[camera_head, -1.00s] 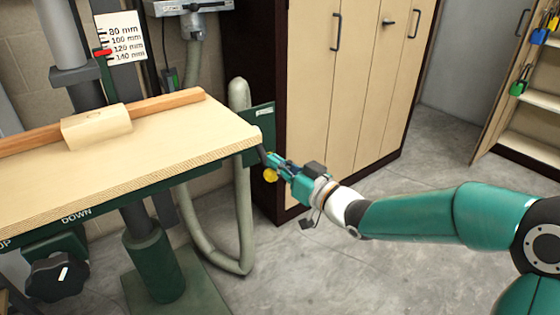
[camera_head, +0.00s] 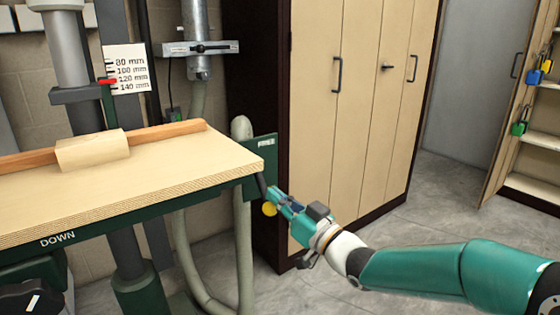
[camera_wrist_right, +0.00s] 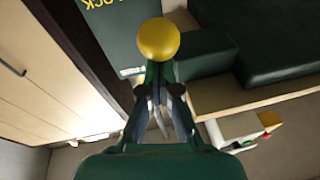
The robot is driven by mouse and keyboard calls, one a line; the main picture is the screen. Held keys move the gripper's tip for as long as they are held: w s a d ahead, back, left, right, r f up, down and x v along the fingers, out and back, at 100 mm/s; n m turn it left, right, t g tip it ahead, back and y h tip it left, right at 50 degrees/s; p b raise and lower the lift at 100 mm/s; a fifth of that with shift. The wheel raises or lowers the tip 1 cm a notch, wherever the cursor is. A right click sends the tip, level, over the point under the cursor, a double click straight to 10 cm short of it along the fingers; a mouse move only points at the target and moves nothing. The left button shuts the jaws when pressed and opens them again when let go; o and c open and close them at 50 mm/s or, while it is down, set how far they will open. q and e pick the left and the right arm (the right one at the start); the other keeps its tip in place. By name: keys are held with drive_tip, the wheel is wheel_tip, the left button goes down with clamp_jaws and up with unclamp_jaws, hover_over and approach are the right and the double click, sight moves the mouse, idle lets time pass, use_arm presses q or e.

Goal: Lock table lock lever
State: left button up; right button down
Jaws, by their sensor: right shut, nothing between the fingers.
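The lock lever is a short dark bar (camera_head: 261,185) at the table's right corner, hanging down and ending in a yellow ball knob (camera_head: 269,209). The knob also shows large in the right wrist view (camera_wrist_right: 158,39). My right gripper (camera_head: 277,200) is at the knob, with its fingers shut and nothing between them. In the right wrist view the fingers (camera_wrist_right: 160,80) point at the knob, which stands just past or against their tips; I cannot tell whether they touch. A green plate (camera_wrist_right: 118,35) with partly cut-off yellow lettering is beside the knob. My left gripper is not in view.
The wooden table (camera_head: 170,175) carries a wooden fence (camera_head: 170,133) and block (camera_head: 92,150). A grey hose (camera_head: 241,128) hangs behind its right end. A tall cabinet (camera_head: 355,110) stands behind my right arm. Open floor (camera_head: 425,215) lies to the right.

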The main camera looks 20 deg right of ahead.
drive_tip(key=shift+s+d+r, duration=0.15)
drive_tip(key=shift+s+r, duration=0.1)
drive_tip(key=shift+r, duration=0.05)
drive_tip(key=r+p+v, duration=0.1)
drive_tip(key=r+v, duration=0.1)
drive_tip(key=v, duration=1)
drive_tip(key=shift+s+d+r+p, duration=0.35)
drive_tip(key=shift+d, duration=0.05)
drive_tip(key=shift+a, duration=0.1)
